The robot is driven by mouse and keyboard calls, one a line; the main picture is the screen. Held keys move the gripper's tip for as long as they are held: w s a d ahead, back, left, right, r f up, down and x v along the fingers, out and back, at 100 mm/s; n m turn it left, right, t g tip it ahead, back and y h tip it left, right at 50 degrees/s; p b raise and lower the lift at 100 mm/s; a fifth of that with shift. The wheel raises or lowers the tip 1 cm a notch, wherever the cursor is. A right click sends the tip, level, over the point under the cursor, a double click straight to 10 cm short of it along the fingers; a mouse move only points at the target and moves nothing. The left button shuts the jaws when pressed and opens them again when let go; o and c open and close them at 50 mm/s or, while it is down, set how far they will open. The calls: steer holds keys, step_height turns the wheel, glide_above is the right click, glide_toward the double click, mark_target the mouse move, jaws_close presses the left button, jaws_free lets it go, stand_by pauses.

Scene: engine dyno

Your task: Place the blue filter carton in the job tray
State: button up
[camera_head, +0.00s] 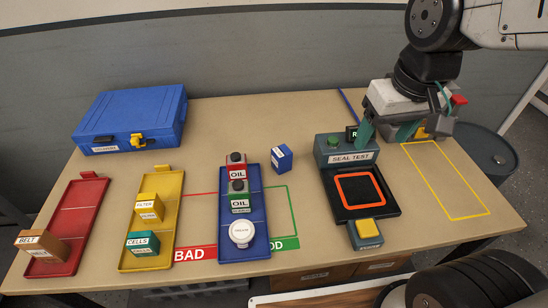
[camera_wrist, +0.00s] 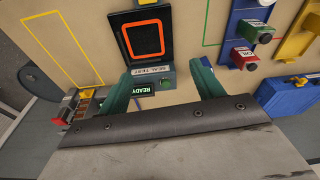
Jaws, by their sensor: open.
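A small blue carton (camera_head: 281,157) with a white label too small to read stands on the table, just behind the blue tray's right side. I take it for the blue filter carton. No tray is readably marked as the job tray; red (camera_head: 75,211), yellow (camera_head: 168,190) and blue (camera_head: 258,186) trays lie in a row on the left and middle. My gripper (camera_head: 386,131) is open and empty, above the back right of the table by the seal test unit, well right of the carton. Its two teal fingers (camera_wrist: 165,88) stand wide apart in the wrist view.
The seal test unit (camera_head: 347,150), reading READY in the wrist view, stands between carton and gripper. The blue tray holds two oil boxes and a white round part (camera_head: 241,233). Yellow and red trays hold boxes. A blue case (camera_head: 132,118) sits back left. A yellow-outlined area (camera_head: 445,182) is mostly bare.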

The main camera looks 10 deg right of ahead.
steer(key=w+a+f+n, duration=0.1)
steer(key=w+a+f, duration=0.35)
steer(key=w, duration=0.25)
steer(key=n, duration=0.2)
glide_toward(282, 151)
steer(key=s+d, duration=0.2)
steer(key=d, duration=0.2)
steer(key=shift+t+y, duration=0.6)
steer(key=a+f, duration=0.1)
steer(key=w+a+f, duration=0.1)
steer(key=f, duration=0.1)
steer(key=w+a+f, duration=0.1)
steer(key=f, duration=0.1)
steer(key=shift+w+a+f, duration=0.15)
steer(key=shift+a+f, duration=0.1)
steer(key=shift+a, duration=0.1)
steer(key=x, duration=0.7)
steer(key=shift+d+f, duration=0.1)
steer(key=shift+f, duration=0.05)
steer(key=c, duration=1.2)
